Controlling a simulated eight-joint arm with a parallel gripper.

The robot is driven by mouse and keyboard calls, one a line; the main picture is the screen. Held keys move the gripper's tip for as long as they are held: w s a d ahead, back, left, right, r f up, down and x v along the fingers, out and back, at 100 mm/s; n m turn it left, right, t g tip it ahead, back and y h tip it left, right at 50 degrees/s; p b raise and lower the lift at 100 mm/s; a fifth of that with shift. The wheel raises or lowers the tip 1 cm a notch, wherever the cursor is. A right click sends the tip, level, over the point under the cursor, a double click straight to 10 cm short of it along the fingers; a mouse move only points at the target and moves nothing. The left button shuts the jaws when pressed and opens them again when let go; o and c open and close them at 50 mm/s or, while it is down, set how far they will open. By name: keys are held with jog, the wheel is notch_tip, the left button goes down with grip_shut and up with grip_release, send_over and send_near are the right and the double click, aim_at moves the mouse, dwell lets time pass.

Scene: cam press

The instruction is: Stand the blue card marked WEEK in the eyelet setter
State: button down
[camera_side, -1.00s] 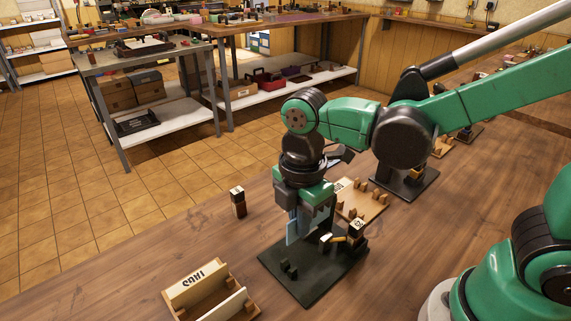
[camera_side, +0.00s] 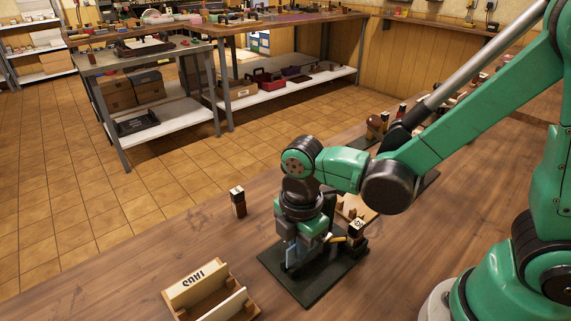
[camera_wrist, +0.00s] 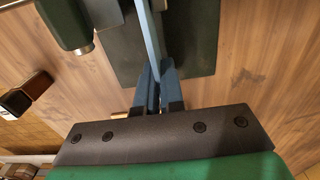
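My gripper (camera_side: 303,238) points down and is shut on the blue card (camera_side: 291,254). The card is upright, seen nearly edge-on in the wrist view (camera_wrist: 152,38), between the fingertips (camera_wrist: 154,88). No WEEK marking can be read on it. What I take for the eyelet setter is the dark green base (camera_side: 315,287) under my gripper, which also shows in the wrist view (camera_wrist: 195,55). The card's lower edge is low over the base, where the small green posts stood in view. I cannot tell whether it sits between the posts or touches the base.
A wooden holder (camera_side: 250,308) with a cream card marked "SAHI" or similar (camera_side: 193,288) stands at front left. A small dark block with a white top (camera_side: 238,203) stands behind. A labelled block (camera_side: 356,229) stands near the base's right edge.

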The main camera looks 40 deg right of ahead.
jog(key=c, duration=0.9)
grip_release()
jog(key=shift+o, duration=0.2)
jog(key=o, duration=0.5)
jog(key=shift+r, duration=3.5)
